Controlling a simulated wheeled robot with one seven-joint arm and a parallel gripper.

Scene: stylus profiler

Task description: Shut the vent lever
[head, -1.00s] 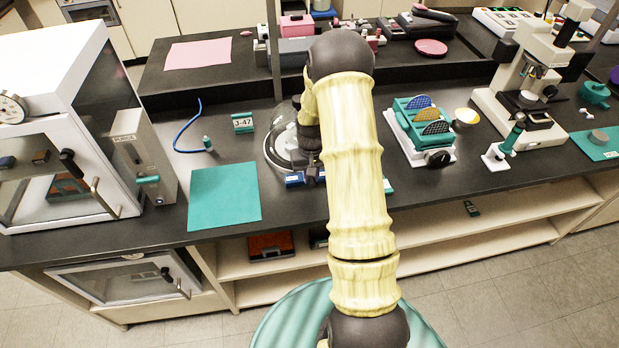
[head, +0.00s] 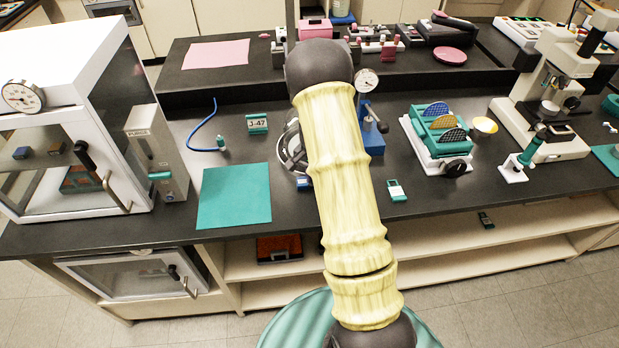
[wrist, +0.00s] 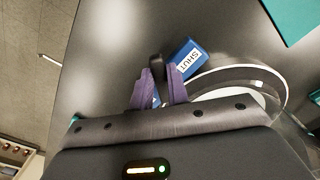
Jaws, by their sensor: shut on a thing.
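The vent lever is a black handle (wrist: 156,66) in the wrist view, between my gripper's purple fingers. My gripper (wrist: 159,78) is shut on it. Beside the fingers, just right of the lever, a blue block marked SHUT (wrist: 188,60) shows; more blue shows between the fingers. A clear round rim (wrist: 272,74) curves to the right. In the head view my arm hides the gripper and lever. Part of the glass vessel (head: 289,148) and a blue piece (head: 304,183) show at the arm's left edge.
A blue stand (head: 373,135) with a dial gauge (head: 367,80) stands right of my arm. A teal mat (head: 234,196) lies at left, near a white glass-fronted cabinet (head: 75,150). A teal rack (head: 440,130) stands at right.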

